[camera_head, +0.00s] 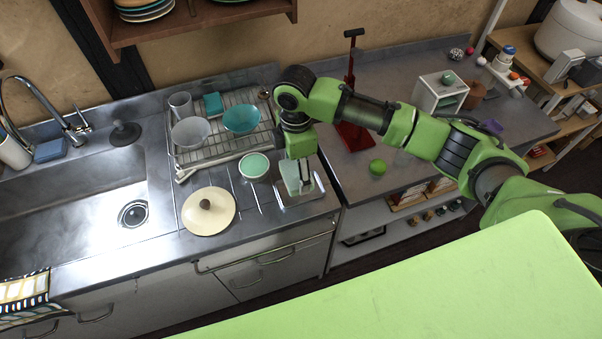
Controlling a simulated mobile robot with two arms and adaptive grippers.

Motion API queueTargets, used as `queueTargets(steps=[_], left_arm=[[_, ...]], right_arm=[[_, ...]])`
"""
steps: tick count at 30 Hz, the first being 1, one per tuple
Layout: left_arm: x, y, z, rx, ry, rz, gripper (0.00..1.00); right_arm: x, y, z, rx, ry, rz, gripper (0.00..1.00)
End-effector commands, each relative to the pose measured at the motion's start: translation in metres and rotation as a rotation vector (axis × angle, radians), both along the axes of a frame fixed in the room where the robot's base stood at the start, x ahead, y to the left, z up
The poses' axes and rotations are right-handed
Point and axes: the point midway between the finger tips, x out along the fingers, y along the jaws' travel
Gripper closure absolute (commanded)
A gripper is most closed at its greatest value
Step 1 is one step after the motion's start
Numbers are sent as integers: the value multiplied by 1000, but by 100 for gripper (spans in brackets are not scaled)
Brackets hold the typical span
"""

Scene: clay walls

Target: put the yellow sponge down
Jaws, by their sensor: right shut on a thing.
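My right gripper (303,184) points down over a small metal tray (318,186) at the front right of the sink counter. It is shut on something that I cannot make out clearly. A pale greenish block (289,172) shows at the fingers, just above or on the tray; I cannot tell whether it touches. I see no clearly yellow sponge; the gripper hides part of this spot. My left gripper is not in view.
Left of the tray are a green-topped bowl (255,166), thin utensils and a cream lid (209,210). Behind stands a dish rack (208,152) with bowls. A green round thing (377,167) sits on the right counter. The sink (70,205) is at left.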

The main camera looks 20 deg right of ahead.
Motion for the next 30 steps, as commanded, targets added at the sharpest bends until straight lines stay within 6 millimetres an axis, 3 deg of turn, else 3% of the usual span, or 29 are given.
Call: queueTargets(steps=[6, 13, 30], left_arm=[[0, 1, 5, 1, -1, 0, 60], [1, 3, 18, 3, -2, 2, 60], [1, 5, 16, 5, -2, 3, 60]], right_arm=[[5, -13, -15, -2, 2, -3, 55], [4, -12, -43, -1, 1, 0, 55], [5, -12, -55, 0, -1, -2, 55]])
